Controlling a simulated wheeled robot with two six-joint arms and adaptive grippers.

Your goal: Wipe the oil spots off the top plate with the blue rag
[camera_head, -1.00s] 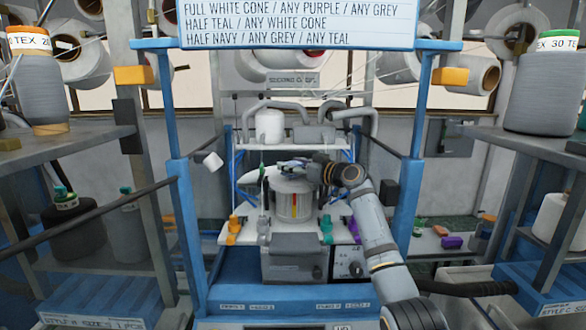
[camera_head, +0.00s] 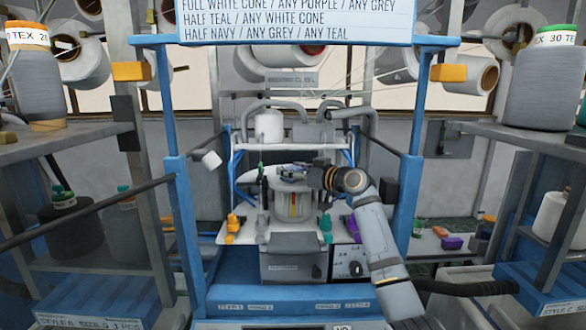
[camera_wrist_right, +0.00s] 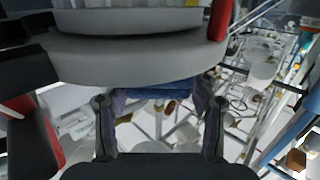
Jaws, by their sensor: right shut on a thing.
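The knitting machine's top plate shows as a pale grey rounded edge (camera_head: 248,182) in the head view. In the right wrist view the wide grey plate (camera_wrist_right: 130,62) fills the upper middle. My right gripper (camera_head: 290,173) is over the plate in the head view. In the right wrist view my right gripper (camera_wrist_right: 157,100) is shut on the blue rag (camera_wrist_right: 158,91), which spans between its fingers close to the plate's edge. I cannot tell whether the rag touches the plate. No oil spots can be made out; my gripper and arm hide part of the plate. My left gripper is not in view.
A white shelf (camera_head: 246,146) with a white cone (camera_head: 268,126) and grey pipes stands behind the machine. Blue posts (camera_head: 180,210) flank it. Side shelves hold large yarn cones (camera_head: 542,95). A red upright piece (camera_wrist_right: 219,20) stands by the plate in the wrist view.

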